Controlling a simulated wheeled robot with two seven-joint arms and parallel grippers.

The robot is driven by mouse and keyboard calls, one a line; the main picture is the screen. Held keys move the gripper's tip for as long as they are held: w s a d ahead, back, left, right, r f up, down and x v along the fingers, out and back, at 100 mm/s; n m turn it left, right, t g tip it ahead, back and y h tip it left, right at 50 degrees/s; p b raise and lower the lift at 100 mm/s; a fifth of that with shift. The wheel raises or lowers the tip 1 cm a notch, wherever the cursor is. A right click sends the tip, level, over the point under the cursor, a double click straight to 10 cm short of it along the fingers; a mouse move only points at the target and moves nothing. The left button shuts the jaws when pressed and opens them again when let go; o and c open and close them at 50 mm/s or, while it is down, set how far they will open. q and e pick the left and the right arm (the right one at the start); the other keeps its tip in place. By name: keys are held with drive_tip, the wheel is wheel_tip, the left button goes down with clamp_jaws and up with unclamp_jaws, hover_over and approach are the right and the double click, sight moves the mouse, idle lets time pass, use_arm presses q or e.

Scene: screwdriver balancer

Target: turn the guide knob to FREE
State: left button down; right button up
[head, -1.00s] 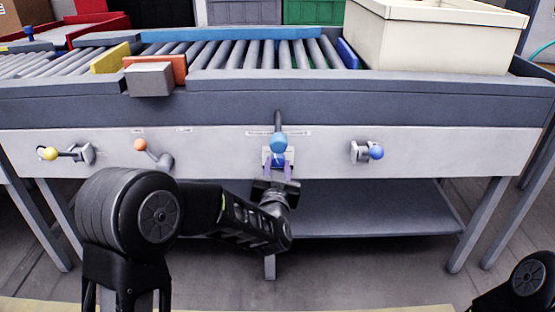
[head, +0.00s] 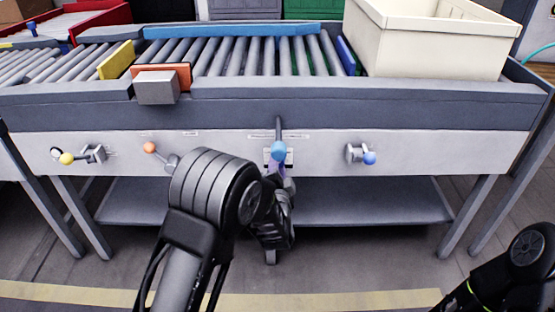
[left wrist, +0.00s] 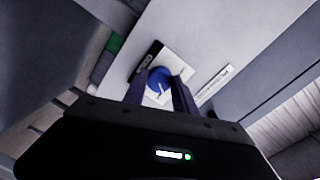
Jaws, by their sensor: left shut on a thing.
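The guide knob is a round blue dial (left wrist: 160,80) with a white pointer mark, on a pale plate (left wrist: 176,67) in the left wrist view. The lettering on and around the plate is too small to read, so its setting cannot be told. My left gripper (left wrist: 160,90) has one finger on each side of the knob and is shut on it. In the head view my left gripper (head: 278,168) is at the table's front panel, just below a light blue ball (head: 278,150), which mostly hides the knob. My right gripper is out of view.
The pale front panel (head: 430,150) also carries a yellow-ended lever (head: 66,158), an orange-ended lever (head: 150,147) and a blue-ended lever (head: 369,158). Above are rollers, a blue rail (head: 230,32) and a cream bin (head: 435,45). A shelf (head: 370,205) lies below.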

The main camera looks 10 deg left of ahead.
use_arm(q)
drive_tip(key=shift+r+m+p, duration=0.1)
drive_tip(key=shift+m+p, duration=0.7)
drive_tip(key=shift+m, duration=0.4)
drive_tip(key=c, duration=1)
unclamp_jaws()
drive_tip(key=shift+s, duration=0.1)
drive_tip(key=p+v, duration=0.1)
drive_tip(key=v, duration=0.6)
drive_tip(key=shift+s+d+p, duration=0.15)
drive_tip(key=shift+s+p, duration=0.1)
drive_tip(key=shift+p, duration=0.05)
